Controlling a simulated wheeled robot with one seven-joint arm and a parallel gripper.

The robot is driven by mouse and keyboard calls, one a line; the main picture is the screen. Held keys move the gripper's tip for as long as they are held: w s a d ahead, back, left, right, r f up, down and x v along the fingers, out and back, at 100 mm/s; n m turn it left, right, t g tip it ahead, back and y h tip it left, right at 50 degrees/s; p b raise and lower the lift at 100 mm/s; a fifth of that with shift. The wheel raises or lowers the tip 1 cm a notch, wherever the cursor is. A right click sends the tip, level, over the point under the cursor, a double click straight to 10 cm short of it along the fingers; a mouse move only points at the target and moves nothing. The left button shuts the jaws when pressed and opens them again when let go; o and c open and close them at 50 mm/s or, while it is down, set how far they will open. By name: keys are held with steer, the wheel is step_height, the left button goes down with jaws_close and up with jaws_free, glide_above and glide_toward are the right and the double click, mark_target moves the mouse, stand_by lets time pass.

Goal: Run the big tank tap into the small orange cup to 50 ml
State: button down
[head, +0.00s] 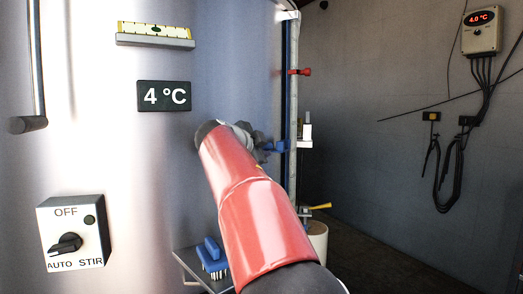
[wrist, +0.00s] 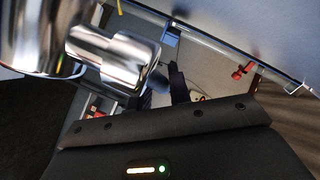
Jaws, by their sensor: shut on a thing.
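A big steel tank (head: 110,170) fills the left of the head view. In the wrist view a chrome tap (wrist: 112,55) is close at the upper left, beside my fingers. My gripper (wrist: 165,88) is shut at the tap, on what looks like its dark handle; the grip itself is mostly hidden. In the head view my red arm reaches to the tank's right side, and the gripper (head: 258,145) is small and partly hidden there. I cannot make out the small orange cup in either view, nor any liquid running.
A stir switch (head: 73,232) and a 4 °C display (head: 164,96) are on the tank. A blue brush (head: 212,257) lies on a low shelf (head: 188,262). A post with a red handle (head: 300,71) stands right of the tank. A controller (head: 481,30) hangs on the grey wall.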

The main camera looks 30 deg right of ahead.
steer(key=shift+w+d+f+n+t+y+b, duration=0.1)
steer(key=shift+w+f+n+t+y+b, duration=0.1)
steer(key=shift+n+t+y+b, duration=0.15)
steer(key=shift+w+n+t+y+b, duration=0.3)
steer(key=shift+n+t+y, duration=0.05)
steer(key=shift+n, duration=0.1)
steer(key=shift+w+a+r+n+t+y, duration=0.25)
steer(key=shift+w+n+t+y, duration=0.2)
steer(key=shift+n+t+y, duration=0.2)
steer(key=c, duration=1.3)
jaws_free()
